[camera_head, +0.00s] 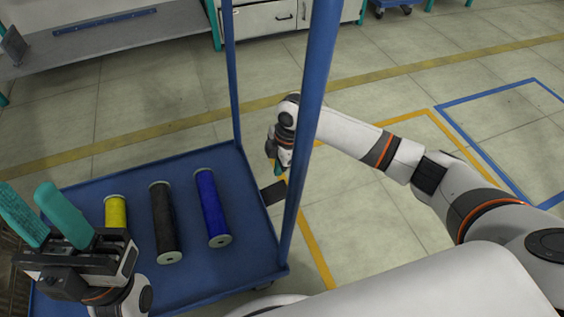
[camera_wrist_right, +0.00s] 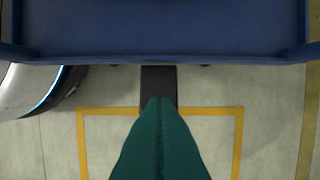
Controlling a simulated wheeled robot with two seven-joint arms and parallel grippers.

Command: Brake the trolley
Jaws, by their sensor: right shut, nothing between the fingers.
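The blue trolley (camera_head: 255,255) stands at the left in the head view, and its edge (camera_wrist_right: 160,35) crosses the top of the right wrist view. A black pedal (camera_head: 273,192) juts out from its right side, and it shows in the right wrist view (camera_wrist_right: 158,82) below the trolley edge. My right gripper (camera_head: 279,172) is shut and empty, beside the trolley near the pedal. In the right wrist view its teal fingertips (camera_wrist_right: 159,101) overlap the pedal's near end; I cannot tell if they touch. My left gripper (camera_head: 27,192) is open and empty over the deck's left side.
Yellow (camera_head: 116,215), black (camera_head: 164,220) and blue (camera_head: 212,207) bobbins lie on the deck. A blue trolley post (camera_head: 308,120) rises in front of my right forearm. A grey bench (camera_head: 120,35) stands at the back left. The floor to the right is clear, with yellow and blue markings.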

